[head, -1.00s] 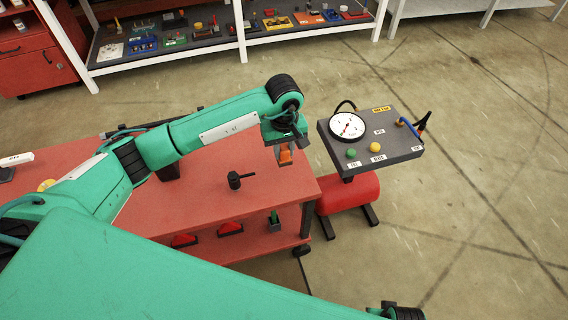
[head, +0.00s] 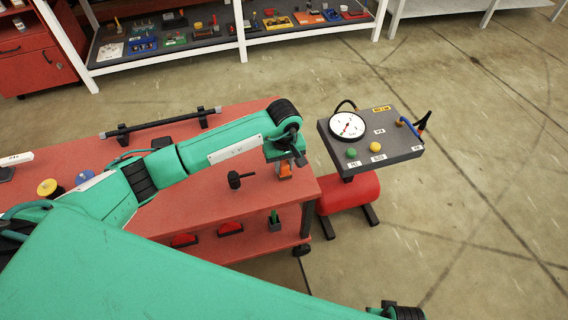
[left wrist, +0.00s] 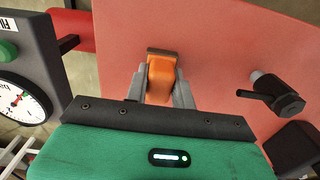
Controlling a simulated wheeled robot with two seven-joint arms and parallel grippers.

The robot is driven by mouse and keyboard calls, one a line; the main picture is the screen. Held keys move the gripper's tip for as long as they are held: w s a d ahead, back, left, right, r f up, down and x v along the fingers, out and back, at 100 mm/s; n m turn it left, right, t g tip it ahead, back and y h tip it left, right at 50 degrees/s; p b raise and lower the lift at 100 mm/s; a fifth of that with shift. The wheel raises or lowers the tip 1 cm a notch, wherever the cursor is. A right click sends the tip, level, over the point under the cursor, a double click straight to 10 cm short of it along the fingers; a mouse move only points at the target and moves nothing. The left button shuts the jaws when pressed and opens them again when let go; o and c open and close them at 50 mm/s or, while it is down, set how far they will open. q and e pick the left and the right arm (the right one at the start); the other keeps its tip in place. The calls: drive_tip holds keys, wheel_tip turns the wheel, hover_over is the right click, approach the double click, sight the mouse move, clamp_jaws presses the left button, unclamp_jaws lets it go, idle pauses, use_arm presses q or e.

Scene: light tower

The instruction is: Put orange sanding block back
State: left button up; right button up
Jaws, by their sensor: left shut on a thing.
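The orange sanding block (head: 285,171) is between the fingers of my left gripper (head: 284,161), over the right end of the red bench top (head: 245,205). In the left wrist view the orange block (left wrist: 162,76) sits between the two grey fingers of the left gripper (left wrist: 161,72), which are shut on it. A dark brown strip runs along the block's far edge. The block is at or just above the bench top; I cannot tell if it touches. My right gripper is not in view.
A dark bar on supports (head: 160,125) lies along the bench's back edge. A gauge panel on a red stand (head: 370,157) is close to the bench's right end. A shelf with several tools (head: 200,45) stands behind.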

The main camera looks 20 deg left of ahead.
sight(284, 162)
use_arm(q)
drive_tip(key=o, duration=1)
drive_tip(key=shift+c, duration=0.2)
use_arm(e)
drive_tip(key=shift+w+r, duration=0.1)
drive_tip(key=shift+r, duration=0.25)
use_arm(q)
drive_tip(key=shift+r, duration=0.15)
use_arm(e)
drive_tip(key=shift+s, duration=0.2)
use_arm(q)
drive_tip(key=shift+r, duration=0.35)
wheel_tip(284, 162, up, 11)
drive_tip(key=shift+r, duration=0.15)
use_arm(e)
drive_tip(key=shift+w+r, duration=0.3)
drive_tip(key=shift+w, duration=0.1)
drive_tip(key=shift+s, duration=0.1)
